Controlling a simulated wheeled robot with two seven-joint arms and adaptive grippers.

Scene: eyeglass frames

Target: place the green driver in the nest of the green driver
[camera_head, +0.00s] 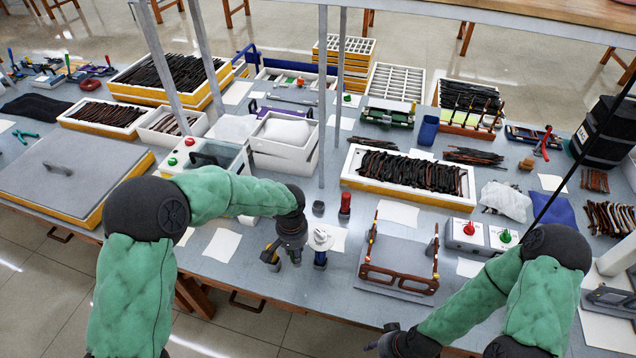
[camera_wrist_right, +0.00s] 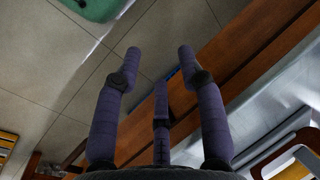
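I cannot make out a green driver or its nest for certain. My left gripper (camera_head: 282,258) points down near the front edge of the table. Dark and yellowish parts show at its fingers, too small to tell whether it holds something. Just right of it stands a small item with a white round top and a dark blue lower part (camera_head: 320,246). Behind that are a short dark cup-like piece (camera_head: 318,208) and a red upright piece (camera_head: 345,204). My right gripper hangs in front of the table; in the right wrist view (camera_wrist_right: 158,68) its fingers are spread and empty.
A control box with red and green knobs (camera_head: 480,236) is near my right arm. A white tray of dark temples (camera_head: 408,178) lies behind. White paper sheets lie on the table.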

